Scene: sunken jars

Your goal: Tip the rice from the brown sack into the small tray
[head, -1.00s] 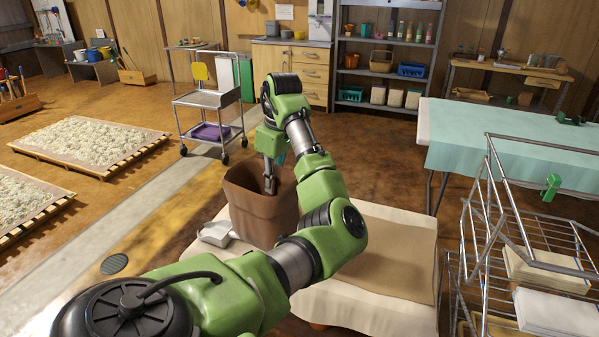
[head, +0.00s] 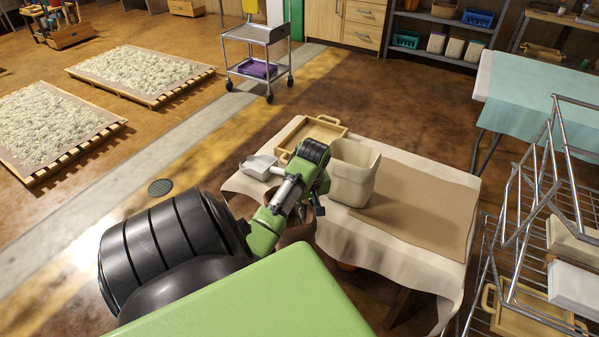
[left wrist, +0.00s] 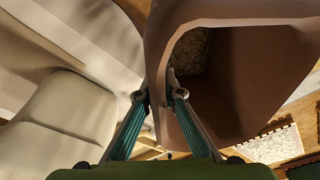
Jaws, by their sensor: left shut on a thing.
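The brown sack (head: 297,232) is mostly hidden behind my left arm in the head view, at the table's near left edge. My left gripper (left wrist: 160,92) is shut on the wall of the sack (left wrist: 165,35) at its rim. The left wrist view looks into its mouth, where pale rice (left wrist: 191,52) shows inside. I cannot tell how far the sack is tilted. The right gripper is out of view.
A white scoop (head: 259,168) lies on the cloth-covered table (head: 342,225), left of the small tray. The cream sack stands close to my gripper. A brown mat (head: 425,208) on the table's right is bare. A wire rack (head: 520,250) stands at the right.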

